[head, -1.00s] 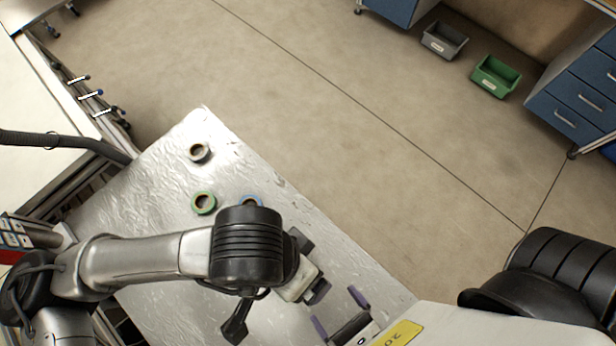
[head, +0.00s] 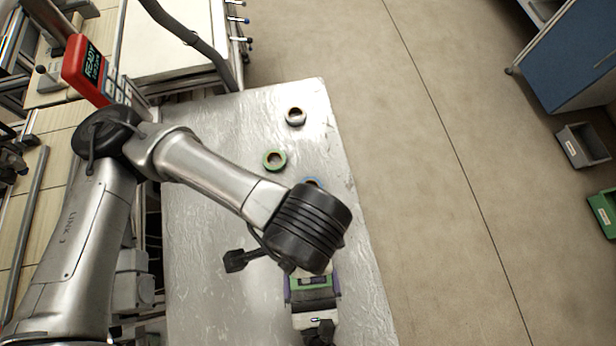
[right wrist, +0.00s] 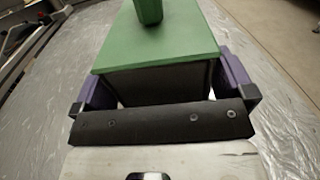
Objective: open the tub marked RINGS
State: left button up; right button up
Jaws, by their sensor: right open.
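A tub with a flat green lid (right wrist: 155,45) and dark sides stands close ahead in the right wrist view. A green knob rises from the lid, its top cut off by the picture edge. The lid lies on the tub. Part of the green also shows in the head view (head: 312,281). No RINGS marking is readable. My right gripper (head: 312,287) is open, with its purple fingers on either side of the tub; I cannot tell whether they touch it. My left arm's black wrist hangs over the far side of the tub and hides the left fingertips.
A black-and-white reel (head: 295,117), a green reel (head: 275,160) and a partly hidden blue reel (head: 313,182) lie on the metal table (head: 235,125). A red READY box (head: 87,68) stands at left. Grey (head: 583,146) and green bins (head: 605,211) are on the floor.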

jog(key=shift+w+a, duration=0.15)
jog(key=shift+w, duration=1.15)
